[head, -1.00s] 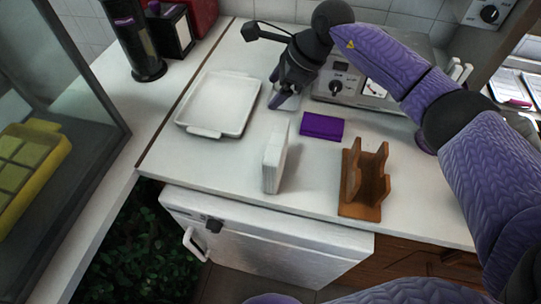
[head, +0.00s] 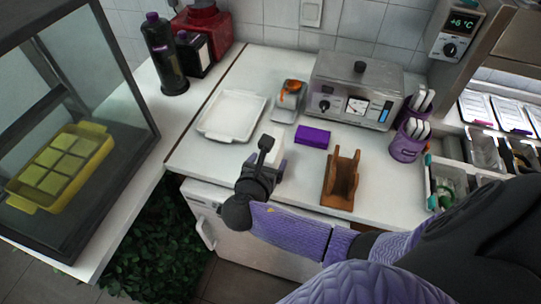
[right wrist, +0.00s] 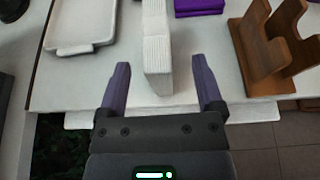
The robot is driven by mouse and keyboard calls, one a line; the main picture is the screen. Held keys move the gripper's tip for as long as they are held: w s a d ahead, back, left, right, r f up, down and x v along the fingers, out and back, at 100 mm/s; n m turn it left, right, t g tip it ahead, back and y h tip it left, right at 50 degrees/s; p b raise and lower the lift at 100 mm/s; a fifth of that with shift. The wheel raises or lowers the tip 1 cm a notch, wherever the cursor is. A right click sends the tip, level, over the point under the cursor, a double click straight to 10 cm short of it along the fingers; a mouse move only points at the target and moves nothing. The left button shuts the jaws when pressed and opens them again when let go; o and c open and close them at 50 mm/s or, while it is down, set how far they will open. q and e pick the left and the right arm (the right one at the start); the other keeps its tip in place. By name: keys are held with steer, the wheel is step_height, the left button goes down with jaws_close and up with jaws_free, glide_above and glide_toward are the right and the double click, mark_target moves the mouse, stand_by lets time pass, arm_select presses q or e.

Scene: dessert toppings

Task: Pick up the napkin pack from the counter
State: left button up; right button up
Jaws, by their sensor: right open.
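The napkin pack (right wrist: 156,45), a white upright block with ridged edges, stands on the white counter (head: 222,160). In the head view its top part (head: 268,146) shows behind my right gripper (head: 263,172), which hides the rest. In the right wrist view my right gripper (right wrist: 163,88) is open, one purple finger on each side of the pack's near end. The pack is ahead of and between the fingers, with gaps on both sides. My left gripper is in neither view.
A white tray (head: 232,117) lies left of the pack. A purple packet (head: 312,136) and a wooden holder (head: 341,182) are to its right. A small dish with orange contents (head: 290,95) and a metal appliance (head: 356,90) stand behind.

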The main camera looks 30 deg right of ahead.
mark_target(270, 155)
steer(key=b+x, duration=0.2)
steer(key=x, duration=0.3)
steer(key=shift+w+a+f, duration=0.1)
steer(key=shift+w+f, duration=0.15)
steer(key=shift+w, duration=0.1)
steer(key=shift+c, duration=1.2)
jaws_close()
